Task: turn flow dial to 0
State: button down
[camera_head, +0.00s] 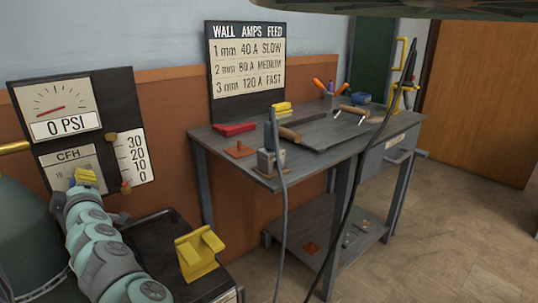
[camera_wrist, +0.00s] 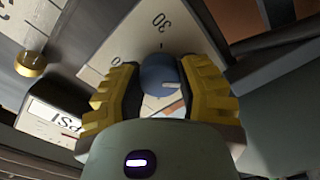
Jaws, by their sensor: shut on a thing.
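In the wrist view the flow dial is a round blue-grey knob (camera_wrist: 160,78) with a short pale mark on its lower right. It sits on a pale plate with a printed 30 (camera_wrist: 162,22) above it; another, partly readable number lies to the left. My gripper's yellow fingers (camera_wrist: 160,68) stand on both sides of the knob and are shut on it. In the head view my gripper (camera_head: 85,178) is at the CFH panel (camera_head: 60,156), and it hides the dial there. A scale strip reading 30, 20, 10, 0 (camera_head: 133,157) is right of the panel.
A gauge reading 0 PSI (camera_head: 58,108) is above the CFH panel. A brass knob (camera_head: 112,137) is close to the right of my gripper. A dark cart (camera_head: 165,245) with a yellow holder (camera_head: 198,252) stands below. A grey workbench (camera_head: 300,150) with tools is to the right.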

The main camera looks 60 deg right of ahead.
jog(key=shift+d+f, duration=0.1)
jog(key=shift+f, duration=0.2)
jog(key=c, duration=1)
grip_release()
jog(key=o, duration=0.5)
jog(key=shift+r, duration=0.25)
jog(key=shift+s, duration=0.1)
jog(key=v, duration=1.2)
jog(key=shift+r, duration=0.1)
